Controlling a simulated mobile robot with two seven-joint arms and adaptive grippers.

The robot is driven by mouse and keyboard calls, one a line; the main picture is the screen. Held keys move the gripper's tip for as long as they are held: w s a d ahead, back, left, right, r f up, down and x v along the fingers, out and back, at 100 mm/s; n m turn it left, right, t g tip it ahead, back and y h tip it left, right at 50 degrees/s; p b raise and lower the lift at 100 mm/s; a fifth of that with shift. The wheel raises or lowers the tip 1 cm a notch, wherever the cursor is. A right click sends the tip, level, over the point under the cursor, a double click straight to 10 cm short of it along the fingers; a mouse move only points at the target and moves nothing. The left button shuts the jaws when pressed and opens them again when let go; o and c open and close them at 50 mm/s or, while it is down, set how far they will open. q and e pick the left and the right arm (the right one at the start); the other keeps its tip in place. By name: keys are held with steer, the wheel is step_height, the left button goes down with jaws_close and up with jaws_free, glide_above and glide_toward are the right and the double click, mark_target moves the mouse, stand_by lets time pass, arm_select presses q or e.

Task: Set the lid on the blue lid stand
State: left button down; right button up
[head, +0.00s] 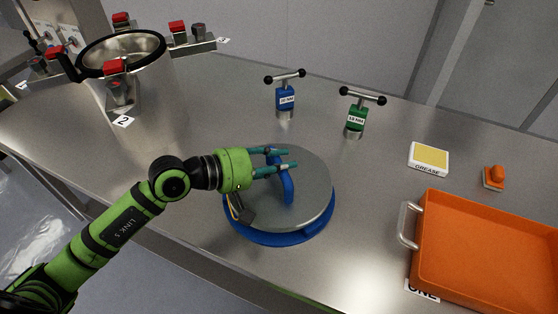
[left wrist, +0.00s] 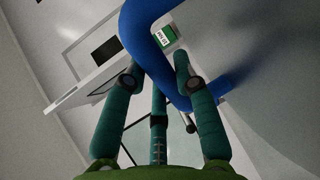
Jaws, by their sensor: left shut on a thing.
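The lid (head: 310,196) is a round grey metal disc with a blue arched handle (head: 287,186) on top. It is on or just above the blue lid stand (head: 270,237), whose rim shows below the lid's near edge; I cannot tell whether they touch all round. My left gripper (head: 280,161) is shut on the blue handle, its teal fingers on either side of it. In the left wrist view the blue handle (left wrist: 146,38) runs between the teal fingers. My right gripper is not in view.
An open steel vessel (head: 145,75) with red-topped clamps stands at the back left. Blue (head: 285,95) and green (head: 356,117) T-handled tools stand behind the lid. A grease box (head: 428,158), an orange knobbed piece (head: 494,178) and an orange tray (head: 490,250) are at the right.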

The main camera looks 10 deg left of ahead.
arm_select(q)
steer(key=shift+w+r+b, duration=0.1)
steer(key=shift+r+b, duration=0.05)
steer(key=shift+b, duration=0.15)
stand_by(0.5)
steer(key=c, duration=0.9)
jaws_free()
steer(key=shift+s+f, duration=0.25)
steer(key=shift+f, duration=0.35)
steer(key=v, duration=0.8)
steer(key=r+v, duration=0.1)
steer(key=v, duration=0.3)
steer(key=shift+d, duration=0.1)
